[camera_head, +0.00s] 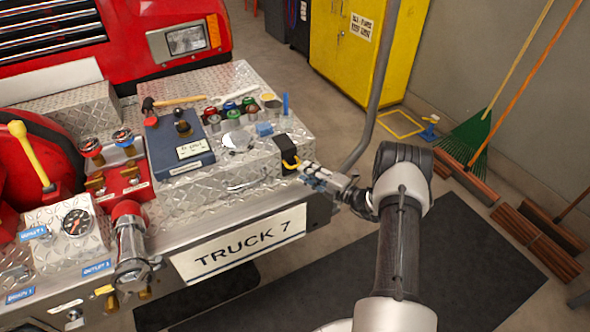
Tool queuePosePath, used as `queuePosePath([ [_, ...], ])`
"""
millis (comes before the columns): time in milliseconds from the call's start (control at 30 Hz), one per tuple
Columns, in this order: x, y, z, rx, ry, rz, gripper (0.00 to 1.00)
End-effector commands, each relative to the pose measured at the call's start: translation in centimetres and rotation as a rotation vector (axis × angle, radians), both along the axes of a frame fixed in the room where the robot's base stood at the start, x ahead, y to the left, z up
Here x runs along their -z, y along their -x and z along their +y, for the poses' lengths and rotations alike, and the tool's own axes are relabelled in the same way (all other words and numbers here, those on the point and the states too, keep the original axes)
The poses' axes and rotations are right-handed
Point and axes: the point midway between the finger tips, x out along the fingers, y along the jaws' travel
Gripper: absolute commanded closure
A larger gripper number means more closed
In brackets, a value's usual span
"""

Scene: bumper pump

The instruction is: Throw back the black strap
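The black strap (285,145) lies over the right front edge of the diamond-plate bumper deck. A yellow loop (292,163) is at its front end. My gripper (305,173) reaches in from the right, with its fingertips right beside the yellow loop. At this size I cannot tell whether the fingers touch the loop, or whether they are open or shut.
A blue box (180,144) and several coloured caps and fittings stand on the deck (235,178) left of the strap. The TRUCK 7 plate (238,247) is on the bumper front. A grey bent pipe (374,100) rises behind my gripper. Brooms (540,240) stand by the wall.

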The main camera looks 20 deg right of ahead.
Motion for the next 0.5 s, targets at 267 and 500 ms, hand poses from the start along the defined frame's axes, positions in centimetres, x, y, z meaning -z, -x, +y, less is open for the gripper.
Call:
queuePosePath([
  [267, 0.6, -4.3, 2.1, -0.002, 0.001, 0.000, 0.72],
  [500, 0.6, -5.5, 2.6, 0.000, 0.001, 0.000, 0.72],
])
